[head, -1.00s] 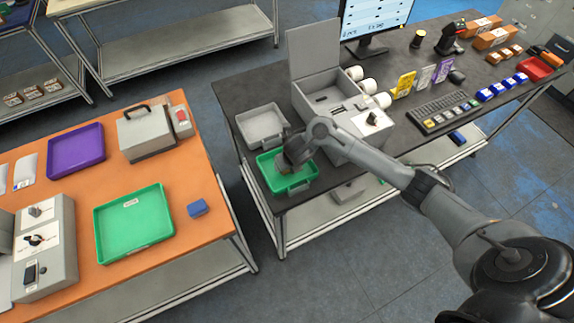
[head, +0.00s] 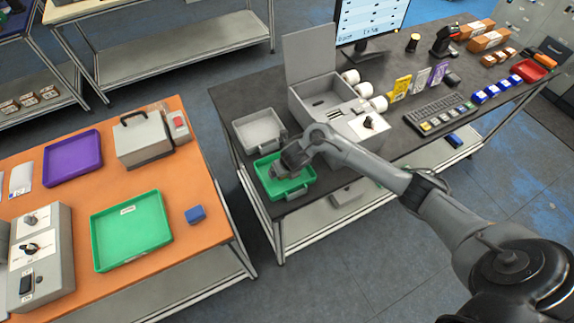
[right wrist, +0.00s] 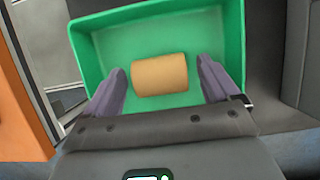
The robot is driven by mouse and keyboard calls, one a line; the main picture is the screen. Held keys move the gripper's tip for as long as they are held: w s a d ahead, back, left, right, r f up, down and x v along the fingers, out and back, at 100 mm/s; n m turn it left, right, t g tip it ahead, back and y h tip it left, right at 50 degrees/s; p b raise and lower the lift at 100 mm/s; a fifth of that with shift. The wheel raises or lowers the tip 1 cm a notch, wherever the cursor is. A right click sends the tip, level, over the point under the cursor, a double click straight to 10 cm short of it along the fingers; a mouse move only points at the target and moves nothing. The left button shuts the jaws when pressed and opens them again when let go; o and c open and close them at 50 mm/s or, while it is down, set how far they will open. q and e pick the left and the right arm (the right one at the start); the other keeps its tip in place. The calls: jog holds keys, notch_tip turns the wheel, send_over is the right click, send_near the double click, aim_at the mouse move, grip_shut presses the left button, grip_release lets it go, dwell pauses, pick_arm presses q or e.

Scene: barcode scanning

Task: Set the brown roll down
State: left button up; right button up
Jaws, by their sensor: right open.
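The brown roll (right wrist: 159,75) lies on its side on the floor of a green tray (right wrist: 233,40) in the right wrist view. My right gripper (right wrist: 163,82) is open, with one finger on either side of the roll and a gap visible at each side. In the head view my right gripper (head: 290,172) is over the small green tray (head: 305,179) at the near left corner of the dark table. The gripper hides the roll there. My left gripper is not in view.
A grey tray (head: 258,127) stands just behind the green one. A grey box (head: 322,90) with an open lid is beside them. An orange table (head: 185,240) with a larger green tray (head: 131,230) stands to the left, across a gap.

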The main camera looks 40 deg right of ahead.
jog(key=d+p+v, duration=0.1)
jog(key=p+v, duration=0.4)
jog(key=v, duration=0.6)
jog(key=s+a+m+t+y, duration=0.1)
jog(key=s+a+m, duration=0.2)
jog(key=a+m, duration=0.4)
jog(key=s+a+m+t+y, duration=0.1)
jog(key=s+a+m, duration=0.25)
jog(key=a, duration=0.55)
jog(key=s+d+r+m+g, duration=0.1)
jog(key=s+d+m, duration=0.3)
jog(key=s+m, duration=1.1)
jog(key=m+g, duration=0.1)
jog(key=m, duration=0.4)
jog(key=shift+s+d+m+g+h+p, duration=0.2)
jog(key=shift+s+m+g+h+p, duration=0.1)
jog(key=shift+m+g, duration=0.1)
jog(key=shift+w+r, duration=0.1)
jog(key=shift+r, duration=0.05)
